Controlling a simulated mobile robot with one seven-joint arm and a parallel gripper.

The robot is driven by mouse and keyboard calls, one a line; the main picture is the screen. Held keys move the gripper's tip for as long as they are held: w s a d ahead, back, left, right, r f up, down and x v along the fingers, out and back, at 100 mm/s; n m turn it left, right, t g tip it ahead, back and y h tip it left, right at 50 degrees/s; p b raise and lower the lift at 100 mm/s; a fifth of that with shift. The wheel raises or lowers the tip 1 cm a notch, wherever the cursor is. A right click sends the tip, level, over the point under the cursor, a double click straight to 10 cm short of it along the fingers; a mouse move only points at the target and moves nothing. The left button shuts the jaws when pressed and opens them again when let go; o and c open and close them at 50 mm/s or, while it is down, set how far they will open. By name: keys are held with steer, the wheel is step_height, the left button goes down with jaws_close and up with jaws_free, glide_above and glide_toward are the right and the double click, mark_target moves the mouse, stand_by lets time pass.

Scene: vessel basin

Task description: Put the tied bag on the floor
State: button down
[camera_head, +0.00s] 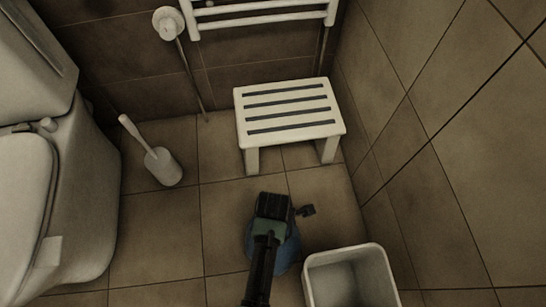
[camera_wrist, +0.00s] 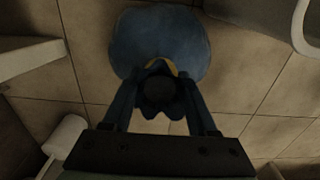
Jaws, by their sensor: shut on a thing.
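The tied bag is blue. It shows in the head view (camera_head: 288,252) beneath and beside my arm, and in the wrist view (camera_wrist: 160,38) its rounded body spreads beyond my fingers. My gripper (camera_wrist: 160,88) is shut on its gathered, dark neck, with a bit of yellow showing at the tie. In the head view my gripper (camera_head: 273,207) is over the floor (camera_head: 228,225), in front of the stool and left of the bin. My arm and gripper hide part of the bag. I cannot tell whether the bag touches the floor.
A white slatted stool (camera_head: 290,133) stands at the back. An open white bin (camera_head: 350,290) is close on the right of the bag. A toilet brush in its holder (camera_head: 163,167) and a toilet (camera_head: 75,200) are on the left. Floor between the brush and the bag is clear.

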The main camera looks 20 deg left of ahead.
steer(key=shift+f, duration=0.1)
steer(key=shift+c, duration=0.9)
jaws_free()
step_height(320, 180, up, 12)
steer(key=p, duration=0.7)
